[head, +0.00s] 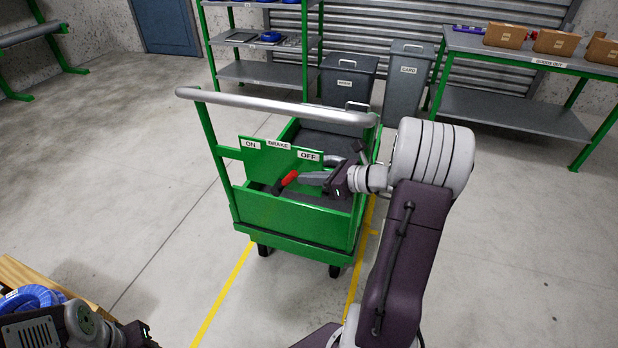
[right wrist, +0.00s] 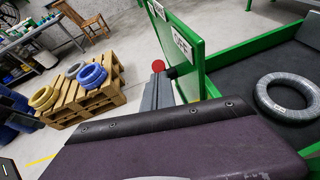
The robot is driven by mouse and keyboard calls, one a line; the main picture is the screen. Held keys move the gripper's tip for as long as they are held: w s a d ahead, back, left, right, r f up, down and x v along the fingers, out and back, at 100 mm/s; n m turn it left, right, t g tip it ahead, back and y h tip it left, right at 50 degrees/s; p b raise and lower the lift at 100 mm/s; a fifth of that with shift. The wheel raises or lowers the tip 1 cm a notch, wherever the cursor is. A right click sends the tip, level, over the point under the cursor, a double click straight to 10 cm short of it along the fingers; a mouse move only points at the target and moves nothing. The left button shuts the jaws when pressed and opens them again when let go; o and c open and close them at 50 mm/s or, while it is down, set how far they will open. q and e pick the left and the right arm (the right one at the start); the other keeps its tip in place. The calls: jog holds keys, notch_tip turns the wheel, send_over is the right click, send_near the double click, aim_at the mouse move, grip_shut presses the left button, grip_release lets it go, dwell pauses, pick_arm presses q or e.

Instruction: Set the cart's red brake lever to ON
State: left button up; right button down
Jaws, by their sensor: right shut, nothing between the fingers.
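The green cart (head: 290,218) stands in front of me with a panel (head: 262,161) marked ON at left, BRAKE in the middle and OFF at right. The brake lever's red grip (head: 289,178) shows below the BRAKE label, left of the OFF label. In the right wrist view the red end (right wrist: 158,66) is close beside the green panel. My right gripper (head: 308,178) is shut and empty, just right of the red grip; whether they touch is unclear. Parts of my left arm show at the bottom left, but its fingers cannot be made out.
The cart's grey handle bar (head: 270,104) crosses above the panel. A grey coil (right wrist: 288,98) lies in the cart bed. A wooden pallet (right wrist: 88,95) holds blue and yellow coils. Bins (head: 405,80) and shelves stand behind. Floor left of the cart is clear.

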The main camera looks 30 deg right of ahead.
aim_at(290, 174)
jog(key=p, duration=0.1)
jog(key=r+p, duration=0.1)
jog(key=r+g+p, duration=0.1)
jog(key=shift+w+a+r+h+p, duration=0.15)
jog(key=shift+w+a+h+p, duration=0.25)
jog(key=shift+w+a+r+p, duration=0.4)
jog(key=shift+w+a+p, duration=0.25)
jog(key=shift+w+p, duration=0.1)
jog(key=shift+w+a+r+p, duration=0.35)
jog(key=shift+w+a+p, duration=0.25)
jog(key=shift+w, duration=0.15)
